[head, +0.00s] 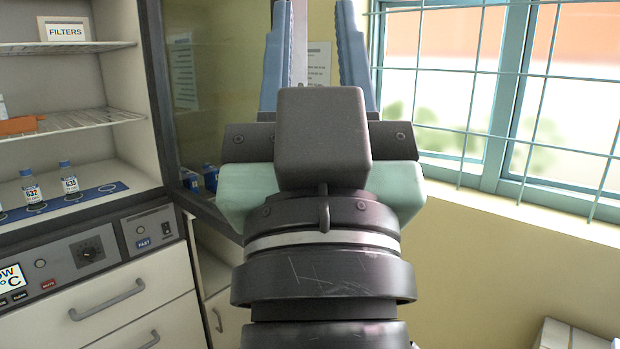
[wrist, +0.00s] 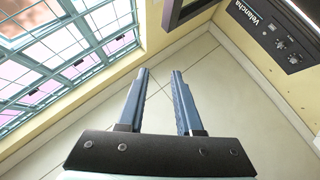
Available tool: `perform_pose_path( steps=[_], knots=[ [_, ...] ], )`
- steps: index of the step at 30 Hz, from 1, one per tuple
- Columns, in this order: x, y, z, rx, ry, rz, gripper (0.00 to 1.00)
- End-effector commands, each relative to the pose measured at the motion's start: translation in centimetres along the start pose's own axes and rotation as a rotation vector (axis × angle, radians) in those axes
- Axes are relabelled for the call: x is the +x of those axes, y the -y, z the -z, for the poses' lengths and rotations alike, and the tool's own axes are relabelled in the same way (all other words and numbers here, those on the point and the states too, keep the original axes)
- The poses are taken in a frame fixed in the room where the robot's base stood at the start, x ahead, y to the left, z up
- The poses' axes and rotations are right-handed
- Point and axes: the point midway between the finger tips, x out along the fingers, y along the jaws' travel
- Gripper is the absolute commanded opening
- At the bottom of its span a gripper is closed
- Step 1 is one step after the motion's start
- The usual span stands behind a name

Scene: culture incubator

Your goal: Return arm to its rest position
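My gripper (wrist: 159,75) shows in the wrist view with its two blue fingers apart and nothing between them. In the head view my gripper (head: 313,40) points up in the middle of the picture, its fingers spread on either side. The gripper touches nothing that I can see.
An incubator (head: 150,70) with wire shelves stands at the left, its glass door (head: 215,90) open. Blue-capped bottles (head: 30,188) stand on its lowest level. A barred window (head: 490,80) is at the right. A white box (head: 570,335) sits low at the right.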

Motion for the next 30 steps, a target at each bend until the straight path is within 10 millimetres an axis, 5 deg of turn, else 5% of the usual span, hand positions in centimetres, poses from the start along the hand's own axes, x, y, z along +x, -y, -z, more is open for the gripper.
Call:
perform_pose_path(
  steps=[2,15,21,30],
  knots=[
    [-1.3,0.5,3.7,0.014,-0.092,-0.015,0.34],
    [7.6,0.1,12.2,0.008,-0.073,-0.014,0.34],
    [9.2,0.1,13.9,0.008,-0.071,-0.013,0.34],
    [9.2,0.1,13.9,0.008,-0.071,-0.013,0.34]
  ],
)
